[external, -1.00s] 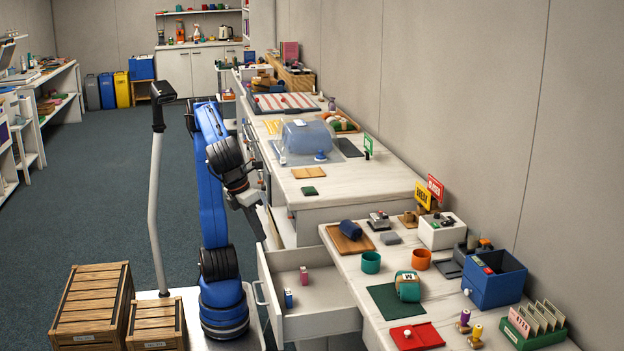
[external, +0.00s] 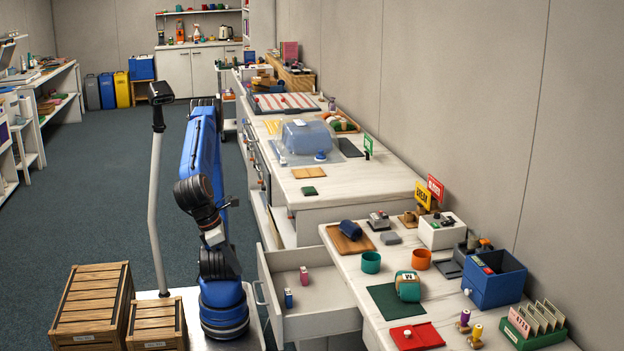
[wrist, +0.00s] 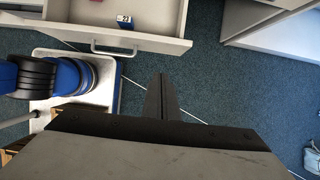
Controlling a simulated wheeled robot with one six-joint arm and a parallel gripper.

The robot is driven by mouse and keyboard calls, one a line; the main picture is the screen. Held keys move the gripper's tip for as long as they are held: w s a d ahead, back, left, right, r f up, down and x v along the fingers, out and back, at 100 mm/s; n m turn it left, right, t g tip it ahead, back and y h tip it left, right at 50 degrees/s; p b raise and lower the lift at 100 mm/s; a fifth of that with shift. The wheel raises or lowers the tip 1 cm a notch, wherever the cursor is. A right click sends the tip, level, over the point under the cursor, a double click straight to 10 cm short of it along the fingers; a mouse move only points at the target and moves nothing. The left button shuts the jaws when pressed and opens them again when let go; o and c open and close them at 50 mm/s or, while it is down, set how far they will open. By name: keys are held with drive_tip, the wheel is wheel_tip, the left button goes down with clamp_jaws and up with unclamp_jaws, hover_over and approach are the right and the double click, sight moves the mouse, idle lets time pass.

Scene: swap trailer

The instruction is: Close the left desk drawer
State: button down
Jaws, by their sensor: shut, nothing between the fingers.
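The desk drawer (external: 322,296) is pulled out from the near desk, on the side facing my arm. Its front and bar handle (wrist: 140,46) show at the top of the wrist view. Inside it stand a small blue-and-white item (external: 288,298) and a small pink one (external: 304,275). My gripper (wrist: 160,85) is shut and empty. It points down over the floor, apart from the drawer, on the outer side of its handle. In the external view my wrist hangs left of the drawer, and the fingertips are hard to make out there.
A pale open drawer or panel (external: 282,226) juts from the farther counter, just beyond the desk drawer. The near desk top (external: 345,265) holds cups, mats and a blue box (external: 494,284). Wooden crates (external: 92,302) stand at left. The carpet (external: 110,190) beyond is clear.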

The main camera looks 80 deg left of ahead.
drive_tip(key=w+x, duration=0.2)
drive_tip(key=x, duration=1.3)
drive_tip(key=shift+r, duration=0.3)
drive_tip(key=shift+w, duration=0.1)
drive_tip(key=w, duration=2.2)
drive_tip(key=shift+w, duration=0.4)
